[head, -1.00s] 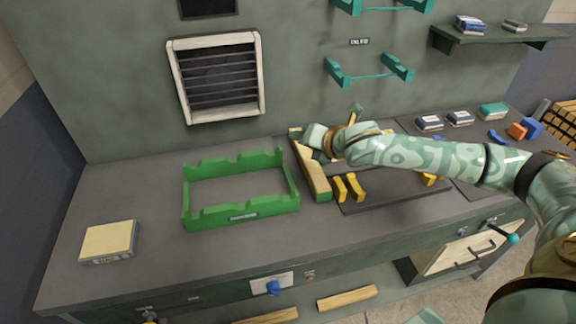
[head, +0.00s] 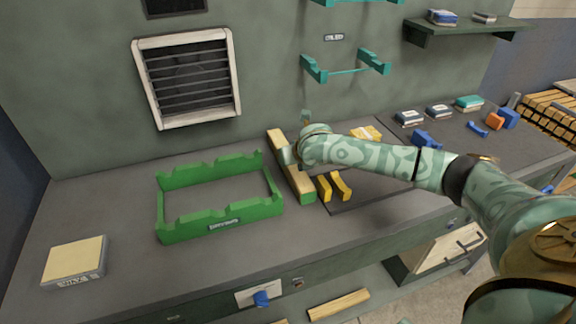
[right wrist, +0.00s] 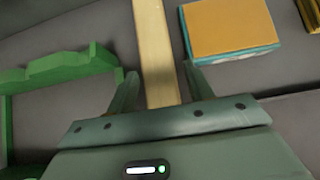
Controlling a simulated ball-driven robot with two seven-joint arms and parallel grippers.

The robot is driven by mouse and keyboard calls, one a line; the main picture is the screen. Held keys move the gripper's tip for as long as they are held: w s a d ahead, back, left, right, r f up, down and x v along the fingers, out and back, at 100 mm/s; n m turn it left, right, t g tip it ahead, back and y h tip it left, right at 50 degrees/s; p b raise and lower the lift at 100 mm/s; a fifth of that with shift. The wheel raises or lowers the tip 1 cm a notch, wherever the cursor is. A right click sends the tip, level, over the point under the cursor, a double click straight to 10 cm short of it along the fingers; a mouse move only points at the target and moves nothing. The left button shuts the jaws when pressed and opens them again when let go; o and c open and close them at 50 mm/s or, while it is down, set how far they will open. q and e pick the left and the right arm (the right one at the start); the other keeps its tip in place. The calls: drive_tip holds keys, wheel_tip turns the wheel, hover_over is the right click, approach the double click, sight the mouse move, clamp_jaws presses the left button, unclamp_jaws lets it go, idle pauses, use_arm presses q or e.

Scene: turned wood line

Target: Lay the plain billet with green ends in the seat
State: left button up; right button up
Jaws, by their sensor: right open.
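The plain wooden billet (head: 281,147) lies on the bench to the right of the green cradle. Its near end (head: 307,198) is green; its far end looks plain from here. The green cradle (head: 220,219) has notched rails on its front and back, and its notches are empty. My right gripper (head: 288,157) is down at the billet's middle. In the right wrist view its open fingers (right wrist: 160,88) stand on either side of the billet (right wrist: 152,50), with a gap to each. My left gripper is not in view.
Yellow curved pieces (head: 333,187) lie close to the right of the billet. A yellow-topped block (head: 74,262) sits at the bench's left. Teal brackets (head: 345,66) hang on the wall. In the right wrist view an orange-topped box (right wrist: 229,28) lies right of the billet.

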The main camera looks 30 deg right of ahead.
drive_tip(key=b+x, duration=0.2)
drive_tip(key=x, duration=0.3)
drive_tip(key=shift+a, duration=0.2)
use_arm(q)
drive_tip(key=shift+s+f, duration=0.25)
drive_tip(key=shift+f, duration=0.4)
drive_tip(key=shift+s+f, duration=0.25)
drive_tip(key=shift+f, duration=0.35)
use_arm(e)
drive_tip(key=shift+s+r, duration=0.1)
drive_tip(key=shift+r, duration=0.15)
